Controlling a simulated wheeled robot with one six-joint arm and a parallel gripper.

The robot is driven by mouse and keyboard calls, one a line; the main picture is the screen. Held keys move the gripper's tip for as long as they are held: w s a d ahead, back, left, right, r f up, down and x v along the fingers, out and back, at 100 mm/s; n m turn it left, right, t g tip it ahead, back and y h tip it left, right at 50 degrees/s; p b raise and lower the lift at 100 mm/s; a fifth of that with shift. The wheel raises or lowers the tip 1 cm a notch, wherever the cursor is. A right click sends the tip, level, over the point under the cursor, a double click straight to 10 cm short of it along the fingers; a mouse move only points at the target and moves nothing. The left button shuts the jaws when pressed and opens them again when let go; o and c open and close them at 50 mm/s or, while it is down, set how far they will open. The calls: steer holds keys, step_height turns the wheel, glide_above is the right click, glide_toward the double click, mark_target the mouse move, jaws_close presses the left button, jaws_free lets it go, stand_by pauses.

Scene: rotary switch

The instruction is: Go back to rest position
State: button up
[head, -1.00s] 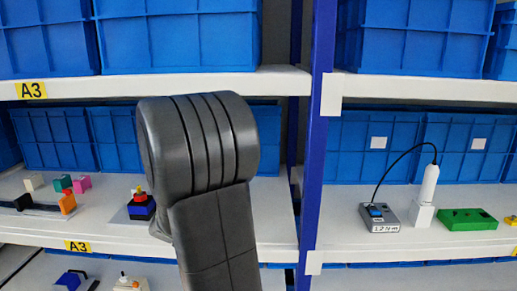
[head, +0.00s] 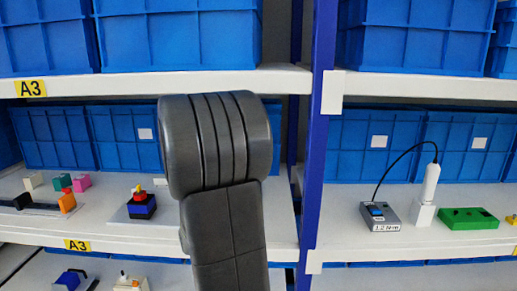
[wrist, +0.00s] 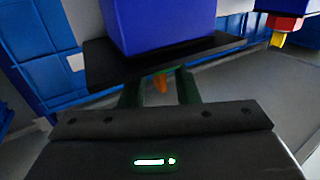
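The rotary switch looks upside down in the wrist view: a blue body (wrist: 158,22), a dark top plate (wrist: 205,57) and a small orange knob (wrist: 161,84). My gripper (wrist: 160,88) has two dark green fingers set apart, with the knob showing in the space between them and clear of both. The fingers look open and hold nothing. In the head view my grey arm stands before the middle shelf, hiding my gripper and probably this switch.
A black and blue device with a red and yellow top (head: 141,205) stands left of my arm. Coloured blocks (head: 68,202) lie farther left. A blue upright (head: 317,140) stands right of my arm. The right shelf holds a grey box (head: 380,215) and green block (head: 468,218).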

steer(key=shift+d+r+n+g+y+p, duration=0.1)
steer(key=shift+r+n+g+y+p, duration=0.1)
steer(key=shift+n+g+y+p, duration=1.55)
steer(key=y+p, duration=0.1)
steer(key=p, duration=0.1)
steer(key=shift+t+p, duration=0.25)
steer(key=shift+p, duration=0.15)
steer(key=shift+s+d+f+b, duration=0.25)
steer(key=shift+s+d+b, duration=0.3)
steer(key=shift+s, duration=0.05)
steer(key=shift+s+d, duration=0.25)
steer(key=shift+s, duration=0.1)
steer(key=shift+r, duration=0.1)
